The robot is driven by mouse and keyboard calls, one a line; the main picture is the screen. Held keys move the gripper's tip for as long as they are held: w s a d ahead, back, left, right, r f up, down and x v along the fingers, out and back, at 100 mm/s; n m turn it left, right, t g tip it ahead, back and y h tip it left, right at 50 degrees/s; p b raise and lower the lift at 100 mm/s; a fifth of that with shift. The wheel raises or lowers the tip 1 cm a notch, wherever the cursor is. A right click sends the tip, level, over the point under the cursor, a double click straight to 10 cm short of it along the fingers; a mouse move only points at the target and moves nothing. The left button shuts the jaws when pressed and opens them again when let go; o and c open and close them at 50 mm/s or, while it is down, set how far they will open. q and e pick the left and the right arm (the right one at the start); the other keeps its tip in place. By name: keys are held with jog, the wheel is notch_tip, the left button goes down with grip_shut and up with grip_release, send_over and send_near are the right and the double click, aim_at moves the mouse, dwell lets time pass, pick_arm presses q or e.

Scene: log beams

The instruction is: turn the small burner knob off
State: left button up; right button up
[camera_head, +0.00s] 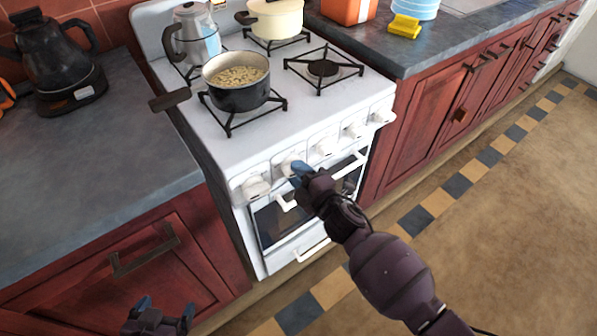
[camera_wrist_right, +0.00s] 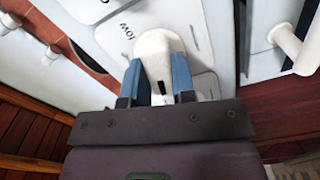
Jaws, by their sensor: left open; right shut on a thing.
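The white stove (camera_head: 230,150) has a row of several white knobs on its front panel. My right gripper (camera_head: 298,172) is at the second knob from the left (camera_head: 287,160), partly covering it. In the right wrist view, the blue fingertips of this gripper (camera_wrist_right: 158,65) are closed on both sides of the white knob (camera_wrist_right: 155,45). The word "low" is printed on the panel near it. No label shows which burner the knob serves. My left gripper (camera_head: 165,306) is open and empty, low in front of the left cabinet.
A dark pot (camera_head: 238,97) with food sits on the front left burner; its handle points left. A moka pot (camera_head: 194,38) and a cream pot (camera_head: 275,18) stand behind. The front right burner (camera_head: 322,68) is empty. The oven handle (camera_head: 350,165) juts out below the knobs.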

dwell(0.5)
jog(key=o, duration=0.9)
jog(key=p+v, duration=0.1)
jog(key=v, duration=1)
jog(key=shift+w, duration=0.1)
